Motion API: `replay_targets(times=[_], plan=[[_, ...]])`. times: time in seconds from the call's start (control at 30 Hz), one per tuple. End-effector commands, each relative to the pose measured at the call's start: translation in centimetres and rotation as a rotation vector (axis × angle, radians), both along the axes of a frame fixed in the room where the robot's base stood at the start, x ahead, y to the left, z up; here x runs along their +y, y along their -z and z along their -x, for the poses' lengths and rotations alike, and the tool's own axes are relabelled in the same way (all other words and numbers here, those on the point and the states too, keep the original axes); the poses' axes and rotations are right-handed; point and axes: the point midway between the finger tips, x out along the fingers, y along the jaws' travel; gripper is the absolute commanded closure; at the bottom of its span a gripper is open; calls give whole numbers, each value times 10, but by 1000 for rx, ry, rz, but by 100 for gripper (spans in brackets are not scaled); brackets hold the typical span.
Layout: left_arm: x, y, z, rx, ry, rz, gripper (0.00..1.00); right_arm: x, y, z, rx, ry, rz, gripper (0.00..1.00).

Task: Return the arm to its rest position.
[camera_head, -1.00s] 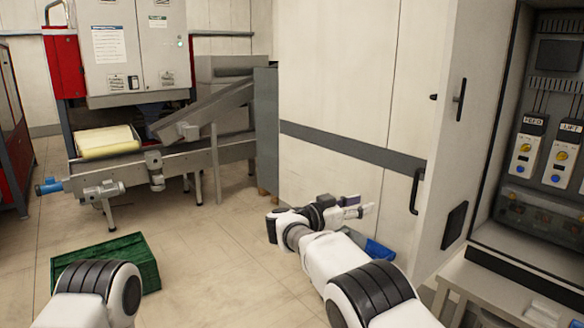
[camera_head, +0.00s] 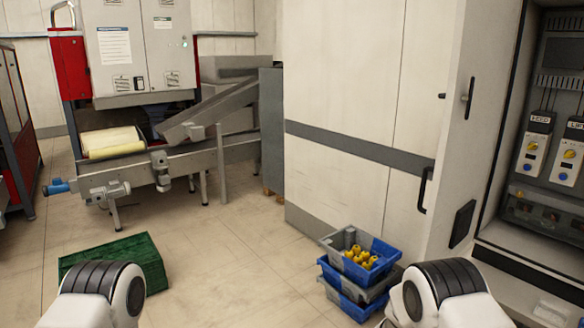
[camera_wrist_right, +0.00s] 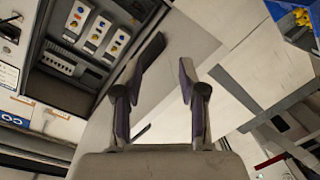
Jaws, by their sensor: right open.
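My right arm (camera_head: 445,290) is drawn back at the lower right of the head view, with only its upper links showing. My right gripper (camera_wrist_right: 165,85) shows in the right wrist view, with its two fingers apart and nothing between them. It points past the open control cabinet (camera_wrist_right: 85,40) and a pale panel. My left arm (camera_head: 100,290) shows as a rounded joint at the lower left of the head view. My left gripper is outside both views.
Stacked blue and grey crates (camera_head: 355,275) with yellow items stand before the white cabinet (camera_head: 350,100). A green crate (camera_head: 120,255) lies on the floor at left. A conveyor (camera_head: 165,165) stands behind. The middle floor is clear.

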Motion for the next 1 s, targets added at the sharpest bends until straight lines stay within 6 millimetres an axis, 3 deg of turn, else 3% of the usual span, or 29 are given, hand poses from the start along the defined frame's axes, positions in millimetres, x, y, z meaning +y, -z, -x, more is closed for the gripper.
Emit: replay_targets(times=[0.03,0.1,0.23,0.37,0.4,0.53,0.6,0.73,1.0], plan=[[0,0,0,0,0,0,60,-7,37,31,110,-59,-37,59],[0,0,0,0,0,0,60,-7,83,76,251,-144,-123,59],[0,0,0,0,0,0,60,10,146,175,498,-249,-338,59],[0,0,0,0,0,0,60,41,176,287,732,-285,-593,59],[0,0,0,0,0,0,60,52,179,321,801,-283,-675,59],[0,0,0,0,0,0,60,86,171,411,984,-242,-903,59],[0,0,0,0,0,0,60,100,166,440,1038,-193,-1005,59],[0,0,0,0,0,0,60,103,167,445,1006,-92,-1085,59],[0,0,0,0,0,0,60,103,168,444,997,-85,-1086,59]])
